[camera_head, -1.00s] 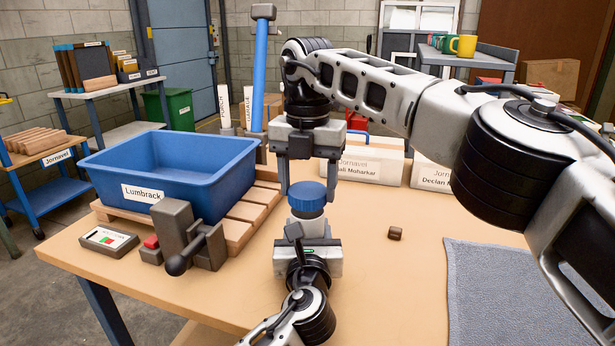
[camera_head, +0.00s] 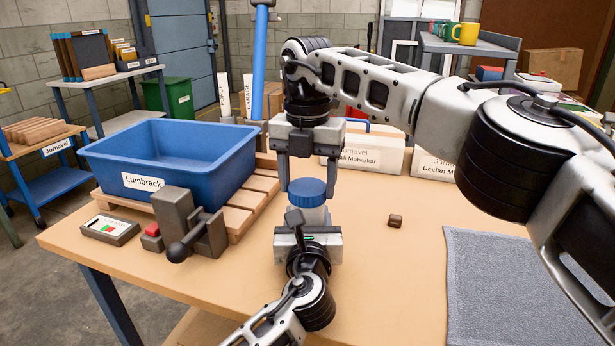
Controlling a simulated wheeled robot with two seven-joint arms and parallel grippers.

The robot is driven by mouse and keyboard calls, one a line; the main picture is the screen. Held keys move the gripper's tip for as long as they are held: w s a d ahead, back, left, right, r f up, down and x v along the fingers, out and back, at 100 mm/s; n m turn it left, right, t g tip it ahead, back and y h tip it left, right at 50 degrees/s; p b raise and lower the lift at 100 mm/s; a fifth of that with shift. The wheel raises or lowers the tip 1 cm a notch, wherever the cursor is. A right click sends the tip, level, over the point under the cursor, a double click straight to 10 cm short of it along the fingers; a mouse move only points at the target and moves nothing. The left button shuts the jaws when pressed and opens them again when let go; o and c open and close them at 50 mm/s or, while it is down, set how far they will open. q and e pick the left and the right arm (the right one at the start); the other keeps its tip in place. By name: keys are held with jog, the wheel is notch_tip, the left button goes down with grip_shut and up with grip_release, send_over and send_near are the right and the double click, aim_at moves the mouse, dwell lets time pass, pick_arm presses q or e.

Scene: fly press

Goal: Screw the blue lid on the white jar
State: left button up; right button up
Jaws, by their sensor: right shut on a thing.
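The blue lid (camera_head: 307,190) sits level at the top of the white jar (camera_head: 314,215); I cannot tell whether its thread has caught. My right gripper (camera_head: 307,186) points down from above, its two fingers on either side of the lid, shut on it. My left gripper (camera_head: 308,237) comes up from the front edge and is at the jar's lower part, which it hides. Its fingers are mostly hidden, so its grip on the jar does not show clearly.
A blue bin (camera_head: 170,158) stands on a wooden pallet (camera_head: 240,212) at left, with a grey lever device (camera_head: 190,225) before it. A small brown block (camera_head: 395,221) and a grey mat (camera_head: 510,280) lie at right. White boxes (camera_head: 365,160) stand behind.

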jog(key=shift+f, duration=0.6)
jog(key=m, duration=0.4)
jog(key=shift+m, duration=0.4)
jog(key=m, duration=1.2)
jog(key=shift+m, duration=0.4)
jog(key=m, duration=0.3)
jog(key=shift+s+a+m, duration=0.15)
jog(key=shift+m, duration=1.35)
jog(key=o, duration=0.9)
